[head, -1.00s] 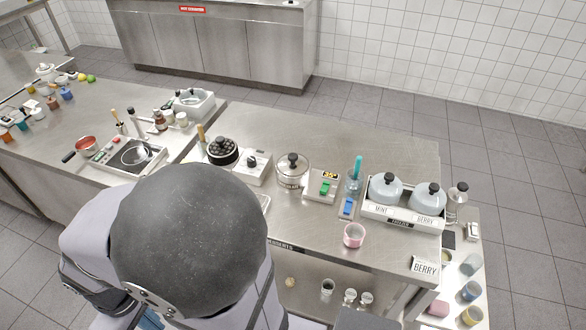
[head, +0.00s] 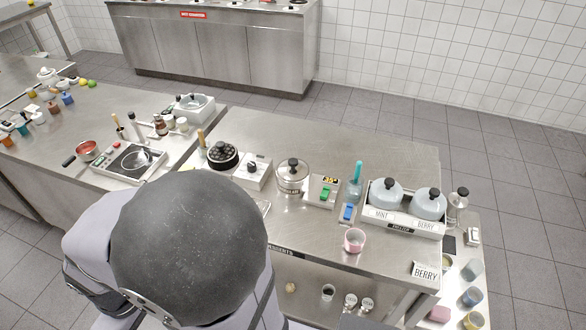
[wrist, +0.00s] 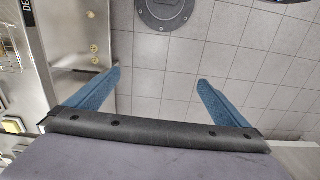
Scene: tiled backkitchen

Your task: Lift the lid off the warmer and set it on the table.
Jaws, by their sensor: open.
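A white two-well unit (head: 402,227), which looks like the warmer, stands at the right end of the steel table (head: 330,236). Its left well, labelled MINT, has a pale grey domed lid (head: 384,194) with a black knob. Its right well, labelled BERRY, has a matching lid (head: 427,207). Both lids sit in place. My gripper (wrist: 160,78) is open and empty in the wrist view, its blue fingers spread above the tiled floor beside the table. The gripper is not visible in the head view; my arm fills the lower left.
A BERRY card (head: 425,270) stands at the table's right front.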

